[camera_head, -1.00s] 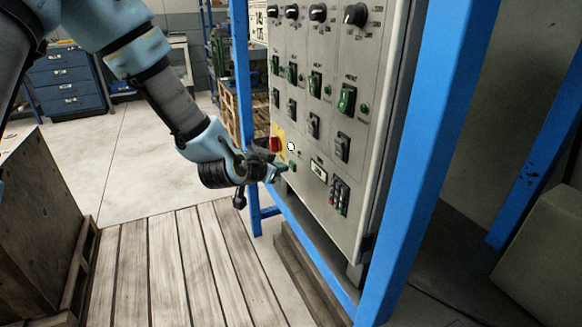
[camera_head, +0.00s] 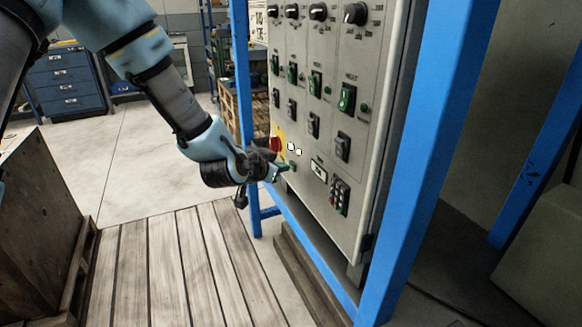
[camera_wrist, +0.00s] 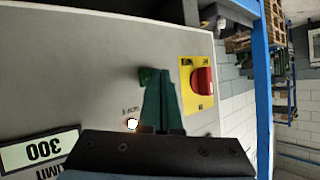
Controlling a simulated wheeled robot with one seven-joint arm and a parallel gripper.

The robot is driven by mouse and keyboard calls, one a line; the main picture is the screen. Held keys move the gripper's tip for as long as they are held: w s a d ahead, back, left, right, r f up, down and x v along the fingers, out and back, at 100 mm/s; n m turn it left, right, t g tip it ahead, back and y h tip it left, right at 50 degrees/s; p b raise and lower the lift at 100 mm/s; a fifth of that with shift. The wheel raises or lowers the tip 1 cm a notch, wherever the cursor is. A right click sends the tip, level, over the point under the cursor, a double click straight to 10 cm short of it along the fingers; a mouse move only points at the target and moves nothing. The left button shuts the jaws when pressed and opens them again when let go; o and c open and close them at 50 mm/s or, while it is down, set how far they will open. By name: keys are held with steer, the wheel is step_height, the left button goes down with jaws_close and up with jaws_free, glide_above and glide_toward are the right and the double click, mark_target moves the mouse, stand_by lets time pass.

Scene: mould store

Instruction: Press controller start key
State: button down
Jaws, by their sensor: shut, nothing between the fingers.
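The controller is a light grey cabinet panel (camera_head: 314,214) facing my arm. A green key (camera_head: 293,167) sits low on its left side, below two small lit white lamps (camera_head: 291,146). My gripper (camera_head: 280,170) is shut and empty, its green fingertips at this key. In the wrist view the closed green fingers (camera_wrist: 163,100) reach to the panel, with the round green key (camera_wrist: 149,77) showing just left of their tips. I cannot tell whether they touch. One lit white lamp (camera_wrist: 132,124) shows left of the fingers.
A red rotary switch (camera_wrist: 202,81) on a yellow plate is close beside the fingers. A small display (camera_wrist: 39,151) reads 300. Several knobs and switches (camera_head: 346,98) fill the upper panel. Blue frame posts (camera_head: 430,150) flank the cabinet. A wooden crate (camera_head: 35,220) stands at left.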

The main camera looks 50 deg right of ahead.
steer(key=shift+w+a, duration=0.25)
steer(key=shift+a, duration=0.35)
steer(key=shift+w+a, duration=0.3)
steer(key=shift+a, duration=0.45)
steer(key=shift+w+a, duration=0.3)
steer(key=shift+a, duration=0.5)
steer(key=shift+w+a, duration=0.3)
steer(key=shift+a, duration=0.45)
